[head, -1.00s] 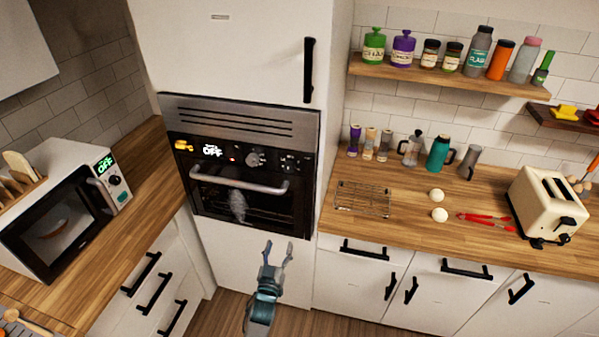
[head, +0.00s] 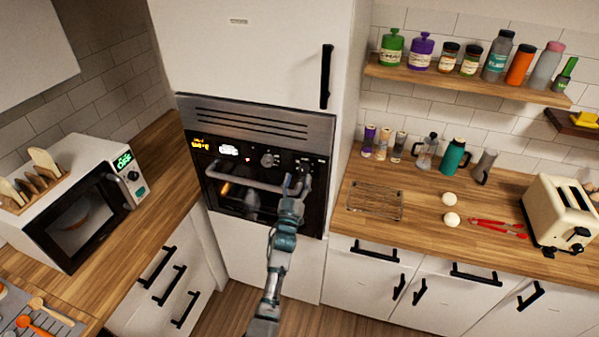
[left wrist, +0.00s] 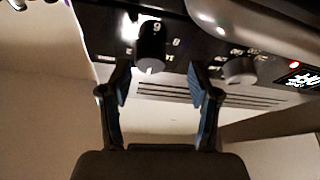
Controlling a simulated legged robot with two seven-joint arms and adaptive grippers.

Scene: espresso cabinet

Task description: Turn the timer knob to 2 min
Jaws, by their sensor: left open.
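The oven (head: 262,160) is set in the tall white cabinet. Its control panel has a grey round knob (head: 268,160), which also shows in the left wrist view (left wrist: 240,70). A black knob (left wrist: 151,45) with a white mark and printed numbers around it is on the same panel; I cannot read which setting it points to. My left gripper (head: 296,184) is in front of the panel's right part. In the left wrist view my left gripper (left wrist: 160,82) is open and empty, its fingertips just short of the black knob, one to each side. My right gripper is not in view.
The oven's handle bar (head: 245,181) runs just below the panel, close to my left gripper. A microwave (head: 80,205) stands on the left counter. The right counter holds a wire rack (head: 375,201), eggs, red tongs and a toaster (head: 560,215).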

